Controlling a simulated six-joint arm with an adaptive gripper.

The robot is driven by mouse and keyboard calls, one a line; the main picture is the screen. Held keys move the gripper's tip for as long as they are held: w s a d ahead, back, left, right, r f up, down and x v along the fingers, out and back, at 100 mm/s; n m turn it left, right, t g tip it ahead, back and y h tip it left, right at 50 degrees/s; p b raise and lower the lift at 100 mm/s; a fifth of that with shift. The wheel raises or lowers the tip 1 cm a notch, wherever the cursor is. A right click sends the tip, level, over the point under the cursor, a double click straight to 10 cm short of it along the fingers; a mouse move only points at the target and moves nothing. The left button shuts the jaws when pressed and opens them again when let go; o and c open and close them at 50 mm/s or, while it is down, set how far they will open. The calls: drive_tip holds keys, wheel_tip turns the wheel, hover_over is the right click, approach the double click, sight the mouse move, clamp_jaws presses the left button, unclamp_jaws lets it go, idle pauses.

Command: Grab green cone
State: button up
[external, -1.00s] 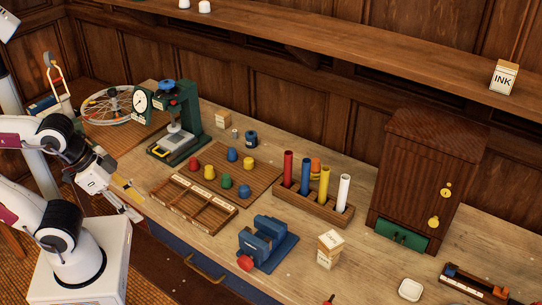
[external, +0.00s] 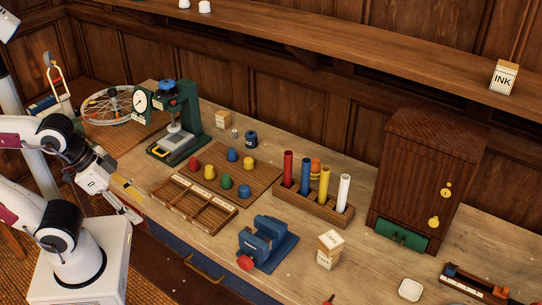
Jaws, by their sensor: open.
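The green cone (external: 226,182) is small and stands upright on a brown board (external: 258,180). A yellow cone (external: 209,172) stands to its upper left and a blue cone (external: 244,191) to its lower right. My gripper (external: 135,213) is at the left, past the bench's front edge, well apart from the green cone. It is open and empty. Its fingers are small in this view.
A wooden tray with compartments (external: 186,210) lies between my gripper and the cones. A green press (external: 180,135) stands behind on the left. A rack with coloured tubes (external: 318,207) and a blue vise (external: 266,243) stand to the right.

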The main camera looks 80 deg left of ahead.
drive_tip(key=n+g+y, duration=0.4)
drive_tip(key=n+g, duration=0.2)
drive_tip(key=n, duration=0.6)
approach(226, 181)
drive_tip(key=s+f, duration=0.1)
drive_tip(key=f, duration=0.1)
drive_tip(key=s+d+f, duration=0.1)
drive_tip(key=s+f, duration=0.1)
drive_tip(key=shift+d+f, duration=0.15)
drive_tip(key=shift+d, duration=0.1)
drive_tip(key=shift+w+a+r+n+t+y, duration=0.15)
drive_tip(key=shift+w+a+r+n, duration=0.25)
drive_tip(key=shift+n, duration=0.45)
drive_tip(key=shift+w+a+r+n+t+y, duration=0.1)
drive_tip(key=shift+w+a+r+n, duration=0.15)
drive_tip(key=shift+w+n, duration=0.4)
drive_tip(key=shift+w+a+r+n+t+y, duration=0.15)
drive_tip(key=shift+w+a+r+n, duration=0.2)
drive_tip(key=shift+n, duration=0.65)
drive_tip(key=shift+s+f, duration=0.1)
drive_tip(key=shift+a+f, duration=0.1)
